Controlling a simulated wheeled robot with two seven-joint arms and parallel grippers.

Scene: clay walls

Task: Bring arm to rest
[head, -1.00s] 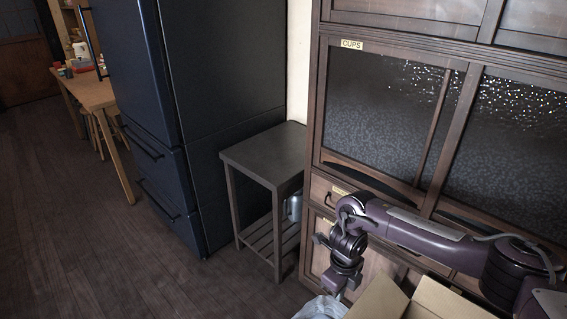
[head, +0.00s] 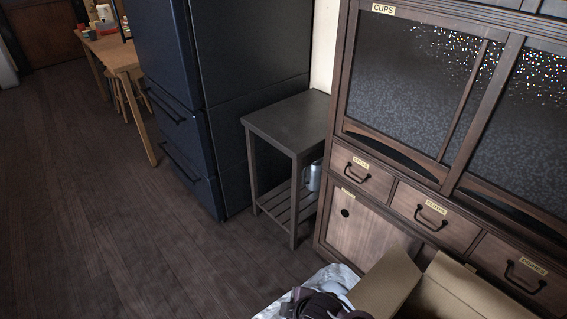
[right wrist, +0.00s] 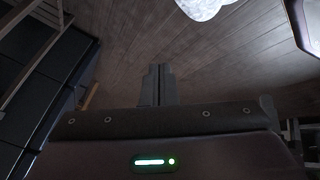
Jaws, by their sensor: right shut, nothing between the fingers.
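My right gripper (right wrist: 157,84) shows in the right wrist view, its two dark fingers together with nothing between them. It hangs over bare wooden floor. In the head view only a dark purple part of my right arm shows at the bottom edge, in front of a pale crumpled bag; the fingers are hidden there. My left gripper is in neither view.
An open cardboard box (head: 388,283) stands by the wooden cabinet (head: 372,232), beside the crumpled plastic bag (head: 338,277). A small grey table (head: 290,122) stands between the cabinet and the dark blue fridge (head: 236,60). The floor at left is clear.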

